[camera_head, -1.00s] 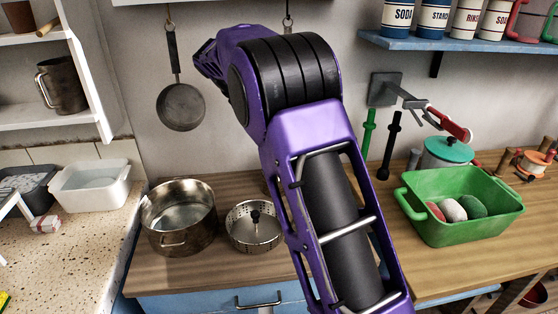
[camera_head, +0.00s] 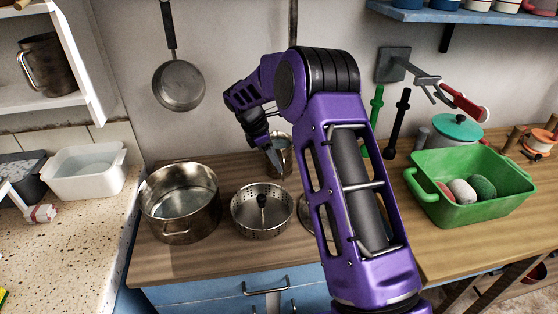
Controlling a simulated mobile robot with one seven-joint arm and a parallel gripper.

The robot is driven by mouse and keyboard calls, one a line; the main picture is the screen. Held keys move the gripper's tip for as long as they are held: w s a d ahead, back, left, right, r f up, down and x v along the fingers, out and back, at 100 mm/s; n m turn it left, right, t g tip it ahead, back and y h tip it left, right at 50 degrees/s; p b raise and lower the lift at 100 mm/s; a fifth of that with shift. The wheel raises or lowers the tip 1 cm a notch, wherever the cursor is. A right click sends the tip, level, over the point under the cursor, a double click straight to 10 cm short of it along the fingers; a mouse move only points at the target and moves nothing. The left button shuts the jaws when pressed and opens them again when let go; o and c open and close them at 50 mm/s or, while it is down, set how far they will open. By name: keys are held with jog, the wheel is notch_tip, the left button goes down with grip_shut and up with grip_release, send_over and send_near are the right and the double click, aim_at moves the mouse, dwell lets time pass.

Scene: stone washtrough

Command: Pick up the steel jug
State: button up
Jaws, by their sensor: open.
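A steel vessel (camera_head: 285,157), which may be the steel jug, stands on the wooden counter behind the steel pots. My arm and gripper cover part of it, and I see no handle. My gripper (camera_head: 274,157) is open and points down at this vessel, overlapping its left side in the view. I cannot tell whether it touches the vessel or whether a finger is inside the rim. Another dark steel jug (camera_head: 48,66) with a handle on its left stands on the white shelf at upper left, far from my gripper.
A large steel pot (camera_head: 181,226) and a perforated steel strainer (camera_head: 245,226) stand in front of the gripper. A green basin (camera_head: 440,205) holding rounded objects is at right. A pan (camera_head: 179,86) hangs on the wall. A white tub (camera_head: 85,180) is at left.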

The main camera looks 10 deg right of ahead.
aim_at(284, 173)
jog(key=shift+x, duration=3.2)
jog(key=shift+c, duration=0.3)
grip_shut()
jog(key=shift+w+r, duration=0.15)
jog(key=shift+r, duration=0.05)
